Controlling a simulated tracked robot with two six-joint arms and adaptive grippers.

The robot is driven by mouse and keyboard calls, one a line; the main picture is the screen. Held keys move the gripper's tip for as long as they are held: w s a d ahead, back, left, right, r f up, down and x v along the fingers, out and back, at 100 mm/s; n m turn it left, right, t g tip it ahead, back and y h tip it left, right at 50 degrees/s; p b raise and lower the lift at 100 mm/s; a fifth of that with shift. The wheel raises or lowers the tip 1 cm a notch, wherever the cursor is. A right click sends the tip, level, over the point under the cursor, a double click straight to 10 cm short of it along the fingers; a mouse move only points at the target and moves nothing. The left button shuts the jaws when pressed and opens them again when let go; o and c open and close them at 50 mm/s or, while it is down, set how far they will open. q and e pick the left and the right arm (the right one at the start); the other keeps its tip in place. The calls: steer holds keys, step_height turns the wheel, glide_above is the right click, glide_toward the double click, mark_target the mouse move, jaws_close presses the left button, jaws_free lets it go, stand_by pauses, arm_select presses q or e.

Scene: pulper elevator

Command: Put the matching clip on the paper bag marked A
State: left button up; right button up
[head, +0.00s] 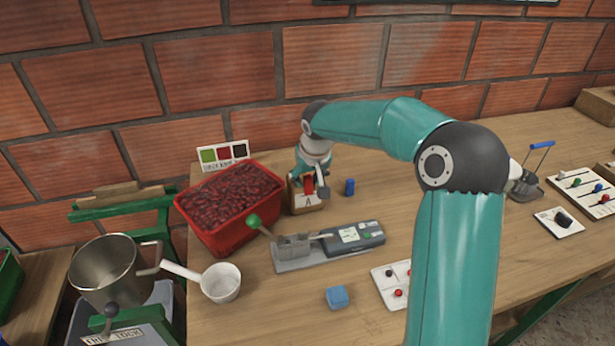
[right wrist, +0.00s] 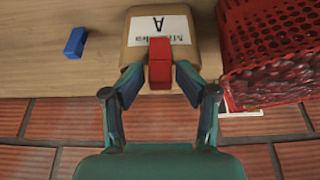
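The paper bag marked A (head: 309,202) stands upright beside the red crate; its white label with the A also shows in the right wrist view (right wrist: 132,52). A red clip (head: 308,185) is at the bag's top edge, over its front; it is plain in the right wrist view (right wrist: 160,65). My right gripper (head: 314,179) is above the bag, with a fingertip close against each side of the red clip. Whether the clip pinches the bag is hidden. A blue clip-like block (head: 349,187) stands right of the bag. My left gripper is not in view.
The red crate of dark red fruit (head: 190,208) is left of the bag, with a colour card (head: 222,152) behind it. In front are a grey device (head: 350,240), a white scoop (head: 221,283) and a blue sponge (head: 337,297). The brick wall is close behind.

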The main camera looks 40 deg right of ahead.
steer(key=shift+s+r, duration=0.1)
steer(key=shift+r, duration=0.3)
steer(key=v, duration=1.1)
steer(key=shift+s, duration=0.1)
